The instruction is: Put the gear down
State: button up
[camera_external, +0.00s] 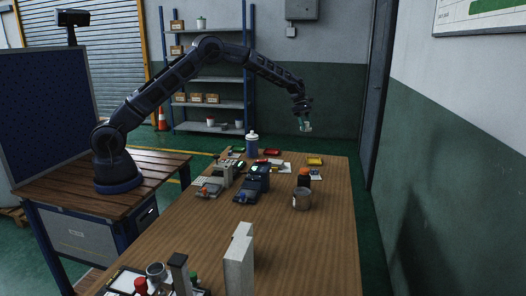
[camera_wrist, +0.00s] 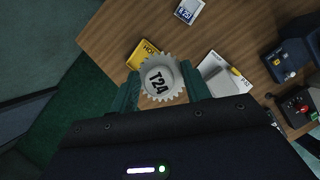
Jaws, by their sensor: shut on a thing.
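A pale gear (camera_wrist: 162,76) marked T24 sits between the two green fingers of my gripper (camera_wrist: 162,90) in the wrist view. My gripper is shut on it. In the external view my gripper (camera_external: 304,119) hangs above the far right end of the wooden table, and the gear (camera_external: 307,128) shows small and pale at its tip. The gear is held up in the air, clear of the table. In the wrist view it partly covers a yellow plate (camera_wrist: 140,52) whose lettering is partly hidden. The yellow plate (camera_external: 315,161) lies near the table's far edge.
The wooden table (camera_external: 285,240) has bare room at its near right. A white card (camera_wrist: 225,75) lies beside the yellow plate.

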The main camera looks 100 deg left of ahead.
jog(key=w+d+m+g+h, duration=0.15)
jog(key=w+d, duration=0.35)
jog(key=d, duration=0.6)
jog(key=w+d+m+t, duration=0.1)
jog(key=w+d+m, duration=0.25)
jog(key=d, duration=0.65)
jog(key=m+g, duration=0.5)
jog(key=m, duration=0.5)
send_over(291, 283)
jog(key=a, duration=0.2)
jog(key=shift+t+h, duration=0.25)
jog(key=f, duration=1.9)
jog(key=shift+w+d+f, duration=0.2)
jog(key=shift+d+f, duration=0.15)
jog(key=shift+f, duration=0.05)
jog(key=shift+f, duration=0.1)
jog(key=o, duration=1)
